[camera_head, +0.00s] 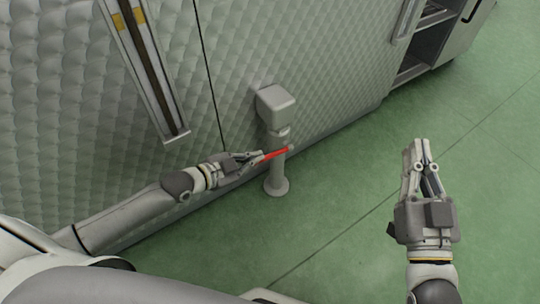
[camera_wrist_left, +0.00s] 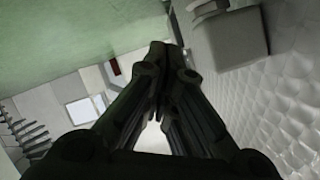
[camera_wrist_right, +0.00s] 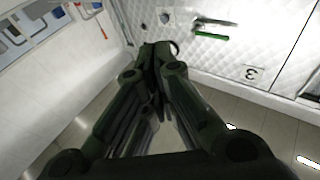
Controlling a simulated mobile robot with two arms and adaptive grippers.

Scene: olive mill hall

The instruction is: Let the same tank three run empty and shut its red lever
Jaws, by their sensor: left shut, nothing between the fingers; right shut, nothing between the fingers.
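The red lever (camera_head: 275,154) sticks out sideways from the grey outlet post (camera_head: 277,176) at the foot of the quilted tank wall, pointing left. My left gripper (camera_head: 260,156) is shut and empty, its tips at the lever's left end; I cannot tell if they touch. In the left wrist view a small red patch (camera_wrist_left: 114,66), perhaps the lever, shows beside the fingers. My right gripper (camera_head: 420,143) is shut and empty over open floor. A gauge strip (camera_head: 147,62) on the tank looks dark; its level is unclear. The right wrist view shows a 3 label (camera_wrist_right: 251,73).
A grey box (camera_head: 275,105) tops the outlet post close to my left gripper. A green handle (camera_wrist_right: 211,36) shows on a quilted wall in the right wrist view. An open cabinet (camera_head: 425,45) stands at upper right. The green floor (camera_head: 350,220) is clear.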

